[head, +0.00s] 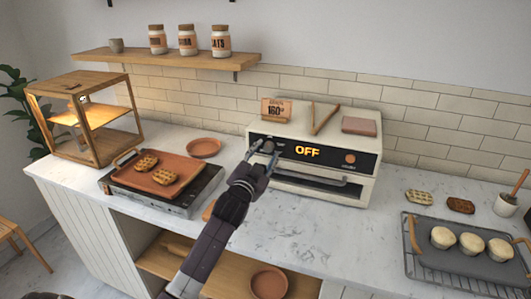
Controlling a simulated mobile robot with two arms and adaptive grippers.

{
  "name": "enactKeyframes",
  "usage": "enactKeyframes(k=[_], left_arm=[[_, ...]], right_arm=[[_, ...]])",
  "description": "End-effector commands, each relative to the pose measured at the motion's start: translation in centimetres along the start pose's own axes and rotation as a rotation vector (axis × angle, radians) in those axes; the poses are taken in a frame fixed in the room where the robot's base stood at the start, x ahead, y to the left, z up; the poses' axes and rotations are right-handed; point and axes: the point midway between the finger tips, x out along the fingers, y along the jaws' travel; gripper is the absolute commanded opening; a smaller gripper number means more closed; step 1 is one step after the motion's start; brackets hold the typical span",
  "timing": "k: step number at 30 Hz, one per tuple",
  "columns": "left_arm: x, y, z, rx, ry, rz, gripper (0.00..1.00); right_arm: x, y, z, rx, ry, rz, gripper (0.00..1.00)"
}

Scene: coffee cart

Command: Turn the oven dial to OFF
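The white oven (288,186) stands on the counter against the tiled wall. Its black front panel shows the word OFF on a lit orange display (307,152). The dial (268,146) is a dark knob left of the display, partly covered by my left gripper (264,152). The gripper's fingertips are at the dial, one on either side. I cannot tell whether they press on it or stand just clear. The dial's pointer mark is too small to read. A round orange-brown button (350,158) is at the panel's right. My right gripper is not in view.
A card marked 160 (276,111), wooden tongs (324,118) and a brownish block (359,126) lie on the oven. A griddle (160,175) with waffles stands left. A rack tray (470,262) with muffins is at right. The counter before the oven is mostly clear.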

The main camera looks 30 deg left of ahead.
Motion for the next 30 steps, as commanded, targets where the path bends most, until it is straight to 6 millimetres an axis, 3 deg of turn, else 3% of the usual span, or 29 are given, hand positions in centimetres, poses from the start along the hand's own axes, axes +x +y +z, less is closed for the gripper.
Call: enactKeyframes(k=[11,24,30], left_arm=[[-0.7,-0.1,-0.2,0.002,0.005,-0.003,0.40],[-8.9,0.0,0.0,0.002,0.001,-0.001,0.40],[-11.4,-0.1,0.0,0.001,0.001,-0.002,0.40]], right_arm=[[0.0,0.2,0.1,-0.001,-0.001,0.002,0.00],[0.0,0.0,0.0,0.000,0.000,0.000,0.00],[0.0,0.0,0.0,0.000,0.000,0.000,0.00]])
